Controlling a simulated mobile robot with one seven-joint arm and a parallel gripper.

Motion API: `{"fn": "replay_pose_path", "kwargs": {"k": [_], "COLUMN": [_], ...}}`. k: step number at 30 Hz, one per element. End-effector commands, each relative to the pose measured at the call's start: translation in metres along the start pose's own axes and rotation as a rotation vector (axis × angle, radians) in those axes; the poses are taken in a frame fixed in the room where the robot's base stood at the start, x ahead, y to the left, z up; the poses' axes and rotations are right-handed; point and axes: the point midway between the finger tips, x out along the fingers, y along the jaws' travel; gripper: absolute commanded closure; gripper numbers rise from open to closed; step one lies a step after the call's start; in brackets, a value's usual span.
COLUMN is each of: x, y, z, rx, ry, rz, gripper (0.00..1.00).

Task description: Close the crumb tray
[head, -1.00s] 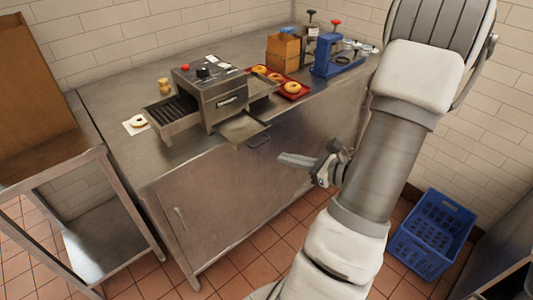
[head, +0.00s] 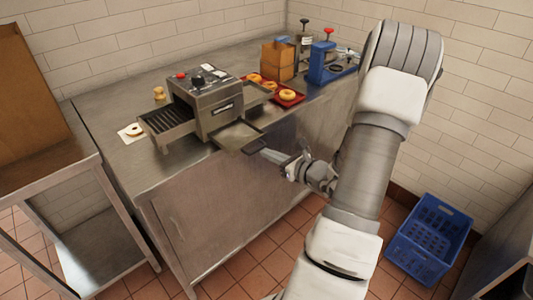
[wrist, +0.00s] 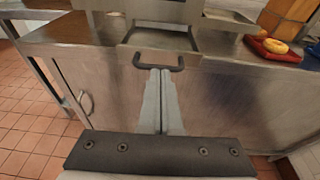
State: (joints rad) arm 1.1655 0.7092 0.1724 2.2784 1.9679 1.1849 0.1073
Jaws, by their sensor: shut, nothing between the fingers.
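The crumb tray (head: 237,136) is a flat metal tray pulled out from under the front of the steel conveyor toaster (head: 212,105), sticking out past the counter edge. Its dark bar handle (head: 254,147) faces my arm. In the wrist view, the tray (wrist: 160,40) lies straight ahead, with its handle (wrist: 158,66) across the fingertips. My gripper (head: 268,154) is shut and empty, its two long fingers side by side. In the wrist view, the fingertips (wrist: 161,72) are at the middle of the handle; whether they touch it I cannot tell.
The toaster stands on a steel counter (head: 105,98). A red tray (head: 294,101) with bagels, a cardboard box (head: 278,60) and a blue device (head: 322,66) stand to its right. A blue crate (head: 430,238) is on the floor at right. The space before the counter is clear.

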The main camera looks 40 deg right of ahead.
Motion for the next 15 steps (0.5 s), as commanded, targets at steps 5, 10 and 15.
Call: {"fn": "replay_pose_path", "kwargs": {"k": [5,10,15], "x": [0.0119,0.0131,0.013], "y": [0.0004,0.0003,0.0003], "z": [0.0001,0.0001,0.0002], "rx": [0.0,0.0,-0.001], "ry": [-0.001,0.0,0.0], "rz": [0.001,0.001,0.001], "gripper": [1.0,1.0,1.0]}}
